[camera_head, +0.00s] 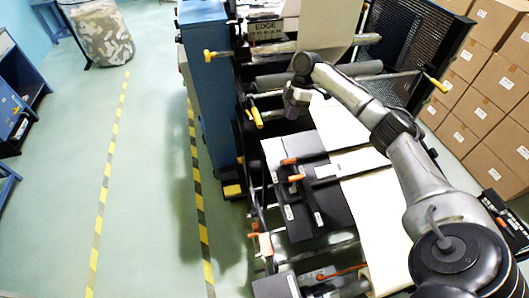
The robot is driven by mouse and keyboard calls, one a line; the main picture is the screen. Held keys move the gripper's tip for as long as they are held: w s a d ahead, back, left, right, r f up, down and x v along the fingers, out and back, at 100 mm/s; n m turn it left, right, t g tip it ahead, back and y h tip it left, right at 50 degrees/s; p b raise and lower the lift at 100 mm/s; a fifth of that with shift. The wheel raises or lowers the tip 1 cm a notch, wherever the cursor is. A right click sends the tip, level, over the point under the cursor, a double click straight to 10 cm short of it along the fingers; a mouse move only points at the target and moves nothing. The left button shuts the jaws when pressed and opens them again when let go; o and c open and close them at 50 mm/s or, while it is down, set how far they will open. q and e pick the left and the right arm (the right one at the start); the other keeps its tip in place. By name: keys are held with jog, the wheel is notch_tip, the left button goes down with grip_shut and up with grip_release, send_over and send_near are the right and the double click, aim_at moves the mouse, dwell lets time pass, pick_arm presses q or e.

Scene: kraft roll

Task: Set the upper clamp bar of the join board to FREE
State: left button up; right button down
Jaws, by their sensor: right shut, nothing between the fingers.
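The join board (328,206) is a dark plate in the middle of the machine, with the pale paper web lying over its right part. The upper clamp bar (325,155) runs across it, with an orange handle (289,161) at its left end. A second bar with an orange handle (297,178) lies just below. Whether either bar is FREE or clamped is too small to read. My right gripper (293,112) is shut and empty, pointing down above the upper clamp bar, apart from its handle. My left gripper is not in view.
A blue machine column (206,85) stands left of the board. Rollers with yellow-ended levers (255,115) cross above it. Stacked cardboard boxes (485,85) stand at right. Open floor with yellow-black tape (198,200) lies at left.

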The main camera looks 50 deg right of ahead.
jog(key=shift+g, duration=0.3)
jog(key=p+x, duration=0.1)
jog(key=x, duration=0.3)
jog(key=s+p+x, duration=0.1)
jog(key=x, duration=0.2)
jog(key=s+p+x, duration=0.1)
jog(key=p+x, duration=0.1)
jog(key=x, duration=0.2)
jog(key=shift+s+a+f, duration=0.15)
jog(key=shift+s+a, duration=0.05)
jog(key=shift+a, duration=0.05)
jog(key=shift+s+a+f, duration=0.4)
jog(key=shift+s+f, duration=0.05)
jog(key=shift+f, duration=0.25)
